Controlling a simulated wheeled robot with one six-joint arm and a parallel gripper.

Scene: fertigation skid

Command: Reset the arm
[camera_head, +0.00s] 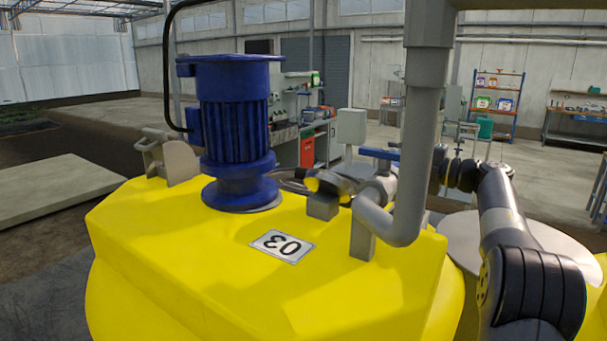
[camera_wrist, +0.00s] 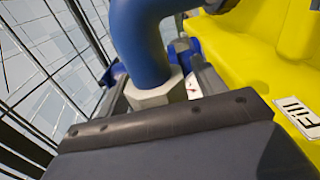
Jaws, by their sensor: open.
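My arm (camera_head: 505,235) rises at the right of the head view. Its dark wrist (camera_head: 460,174) sits just right of the thick grey pipe, and I cannot make out the fingers there. In the wrist view my gripper (camera_wrist: 160,78) is open, its dark body filling the bottom. A blue curved pipe (camera_wrist: 143,45) with a pale hexagonal fitting (camera_wrist: 156,93) shows in front of the gripper body, between the fingers. I cannot tell whether the fingers touch it.
A yellow tank (camera_head: 190,255) labelled 03 carries a blue motor (camera_head: 237,125). The grey pipe (camera_head: 418,140) and a blue-handled valve (camera_head: 380,154) stand close to my wrist. Shelves (camera_head: 497,95) stand far back.

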